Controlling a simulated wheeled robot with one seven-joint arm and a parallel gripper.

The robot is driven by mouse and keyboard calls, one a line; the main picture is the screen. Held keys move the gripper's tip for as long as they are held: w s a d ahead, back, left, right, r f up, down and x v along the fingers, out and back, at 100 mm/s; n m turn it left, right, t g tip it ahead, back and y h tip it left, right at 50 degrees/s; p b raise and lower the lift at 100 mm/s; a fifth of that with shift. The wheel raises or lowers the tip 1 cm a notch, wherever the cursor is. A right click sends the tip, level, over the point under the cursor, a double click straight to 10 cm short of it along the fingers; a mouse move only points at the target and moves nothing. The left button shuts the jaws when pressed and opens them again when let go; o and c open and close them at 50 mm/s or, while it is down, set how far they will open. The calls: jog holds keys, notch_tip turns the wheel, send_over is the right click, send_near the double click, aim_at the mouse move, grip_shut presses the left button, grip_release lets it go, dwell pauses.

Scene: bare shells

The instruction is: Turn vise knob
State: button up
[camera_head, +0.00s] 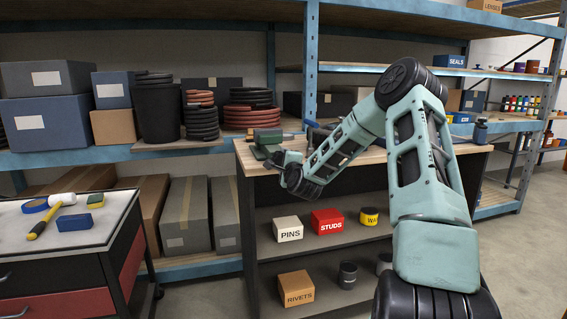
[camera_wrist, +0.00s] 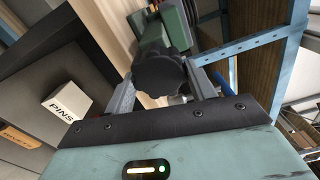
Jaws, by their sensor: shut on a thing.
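The green vise (camera_head: 267,137) sits at the left end of the wooden workbench top in the head view. In the wrist view its green body (camera_wrist: 150,33) lies beyond a dark, lobed vise knob (camera_wrist: 163,76). My gripper (camera_wrist: 164,88) has one grey finger on each side of the knob and is shut on it. In the head view my gripper (camera_head: 277,158) reaches the vise from the front right, and the knob is hard to make out there. The contact faces of the fingers are partly hidden behind the knob.
Below the worktop (camera_head: 250,164), a shelf holds a PINS box (camera_head: 289,229), a red STUDS box (camera_head: 327,222) and a yellow can (camera_head: 369,216). A tool cart (camera_head: 110,207) stands at the left. Blue shelving with boxes and stacked rings is behind.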

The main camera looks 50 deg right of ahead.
jog(key=o, duration=1)
jog(key=b+v, duration=1)
jog(key=v, duration=0.7)
jog(key=shift+s+a+f, duration=0.15)
